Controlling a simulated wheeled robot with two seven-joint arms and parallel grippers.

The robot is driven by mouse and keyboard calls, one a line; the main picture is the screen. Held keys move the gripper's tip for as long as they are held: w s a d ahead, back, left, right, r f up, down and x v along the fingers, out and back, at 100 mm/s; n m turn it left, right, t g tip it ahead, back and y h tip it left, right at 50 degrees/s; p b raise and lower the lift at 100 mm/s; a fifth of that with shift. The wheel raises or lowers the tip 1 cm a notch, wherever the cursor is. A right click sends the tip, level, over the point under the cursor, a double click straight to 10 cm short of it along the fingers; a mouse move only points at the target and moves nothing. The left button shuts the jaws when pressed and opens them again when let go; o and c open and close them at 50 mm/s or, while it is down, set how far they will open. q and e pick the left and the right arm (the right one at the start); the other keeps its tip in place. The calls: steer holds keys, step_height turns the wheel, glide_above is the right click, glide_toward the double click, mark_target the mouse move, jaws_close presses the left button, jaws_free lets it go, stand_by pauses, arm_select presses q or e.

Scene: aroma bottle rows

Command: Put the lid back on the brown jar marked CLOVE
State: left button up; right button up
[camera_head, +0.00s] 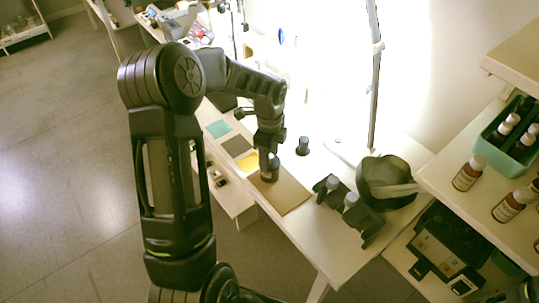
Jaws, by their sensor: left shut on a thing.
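A small brown jar (270,176) stands on a tan mat (291,196) near the front edge of the white table. It is too small here to read any marking. My left gripper (269,161) points down at the top of the jar, its fingers shut on what looks like the lid. The fingers mostly hide this piece, and I cannot tell whether it touches the jar. My right gripper is not in view.
A dark bottle (302,147) stands behind the mat. Coloured squares, one yellow (249,162), lie to the left. Shelves with brown bottles (468,174) stand at far right.

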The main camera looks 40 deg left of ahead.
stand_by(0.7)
arm_select(q)
steer(key=o, duration=1.5)
steer(key=shift+o, duration=0.7)
steer(key=o, duration=0.3)
steer(key=shift+r, duration=0.15)
steer(key=shift+r+p, duration=2.6)
steer(key=shift+r, duration=0.8)
